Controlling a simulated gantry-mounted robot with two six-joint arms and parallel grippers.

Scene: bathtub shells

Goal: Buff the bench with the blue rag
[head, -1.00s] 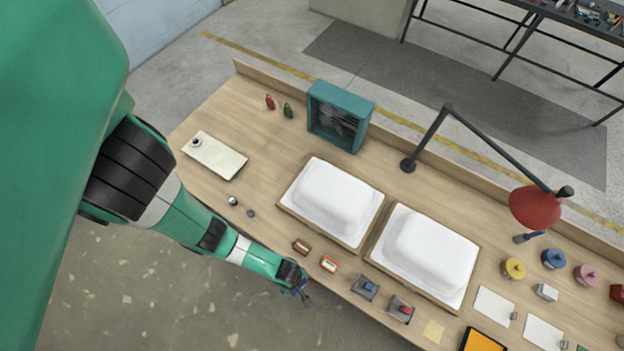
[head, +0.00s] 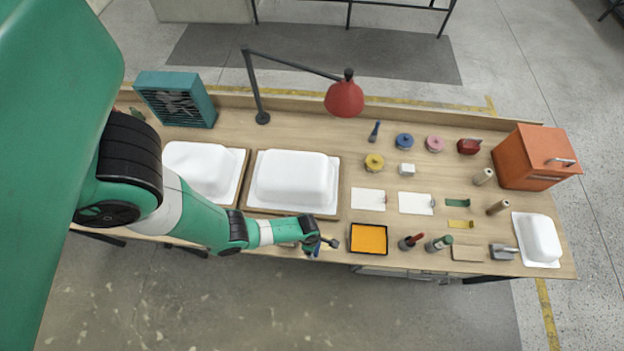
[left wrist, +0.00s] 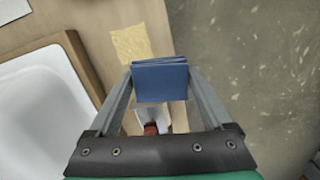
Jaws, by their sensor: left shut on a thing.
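My left gripper (head: 322,246) is at the front edge of the wooden bench (head: 330,135), just left of the orange-filled tray. In the left wrist view the gripper (left wrist: 160,90) is shut on the blue rag (left wrist: 160,82), a folded block between the two fingers. The bench top (left wrist: 95,18) shows below it on the left, with the concrete floor on the right. Whether the rag touches the bench I cannot tell. My right gripper is not in view.
Two white tub shells (head: 292,177) (head: 200,168) sit on wooden boards left of centre. An orange-filled black tray (head: 369,238), pots, cards and tools crowd the right half. A red lamp (head: 344,98) overhangs the back. A yellow note (left wrist: 130,44) lies near the rag.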

